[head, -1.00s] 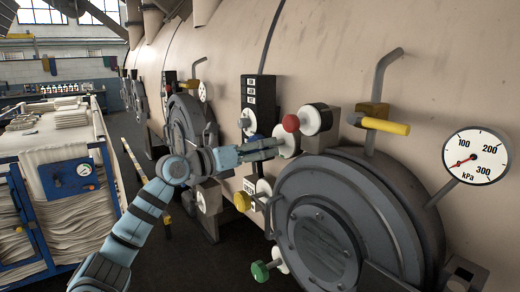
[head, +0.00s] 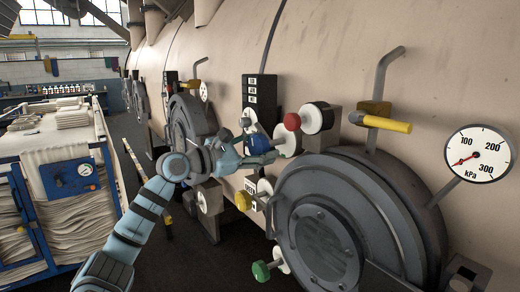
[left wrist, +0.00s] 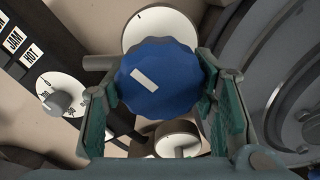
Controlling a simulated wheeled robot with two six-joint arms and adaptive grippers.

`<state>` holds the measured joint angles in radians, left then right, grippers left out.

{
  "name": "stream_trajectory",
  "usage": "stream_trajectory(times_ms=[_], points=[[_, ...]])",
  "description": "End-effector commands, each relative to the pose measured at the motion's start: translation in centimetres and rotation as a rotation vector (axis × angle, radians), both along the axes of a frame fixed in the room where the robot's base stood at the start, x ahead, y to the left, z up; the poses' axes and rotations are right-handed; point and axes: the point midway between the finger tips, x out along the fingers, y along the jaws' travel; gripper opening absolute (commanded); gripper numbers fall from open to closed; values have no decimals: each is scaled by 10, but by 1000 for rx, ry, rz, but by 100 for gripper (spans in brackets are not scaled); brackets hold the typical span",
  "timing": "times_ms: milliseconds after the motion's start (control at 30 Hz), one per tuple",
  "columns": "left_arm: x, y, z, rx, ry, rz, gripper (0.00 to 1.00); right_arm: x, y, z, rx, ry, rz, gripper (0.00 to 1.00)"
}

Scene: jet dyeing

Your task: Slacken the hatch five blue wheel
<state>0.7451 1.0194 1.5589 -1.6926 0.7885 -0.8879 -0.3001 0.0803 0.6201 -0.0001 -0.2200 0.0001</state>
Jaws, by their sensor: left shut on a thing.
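The blue wheel (head: 256,140) is a scalloped knob with a white bar mark, on the pale vessel wall beside the large grey round hatch (head: 325,235). In the left wrist view the blue wheel (left wrist: 158,80) fills the middle, its white bar tilted. My left gripper (head: 256,145) reaches it from the left and is shut on it. In the left wrist view its teal-padded fingers (left wrist: 162,96) stand on both sides of the wheel's rim. I cannot read a hatch number. My right gripper is not in view.
A red ball knob (head: 292,122), a yellow knob (head: 243,201) and a green knob (head: 261,271) crowd around the wheel. A yellow-handled lever (head: 386,125) and a kPa gauge (head: 478,155) are to the right. A blue-framed cloth cart (head: 60,200) stands at left.

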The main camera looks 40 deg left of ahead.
Motion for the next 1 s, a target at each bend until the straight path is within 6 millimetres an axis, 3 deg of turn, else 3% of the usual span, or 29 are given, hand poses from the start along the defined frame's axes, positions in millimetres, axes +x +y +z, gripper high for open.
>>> stream_trajectory(times_ms=[400,933,967,1000], points=[[0,1,1,195,-59,0,24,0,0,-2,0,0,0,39],[0,1,1,224,-68,1,24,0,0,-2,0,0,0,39],[0,1,1,224,-68,1,54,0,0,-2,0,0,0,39],[0,1,1,224,-68,1,60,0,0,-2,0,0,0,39]])
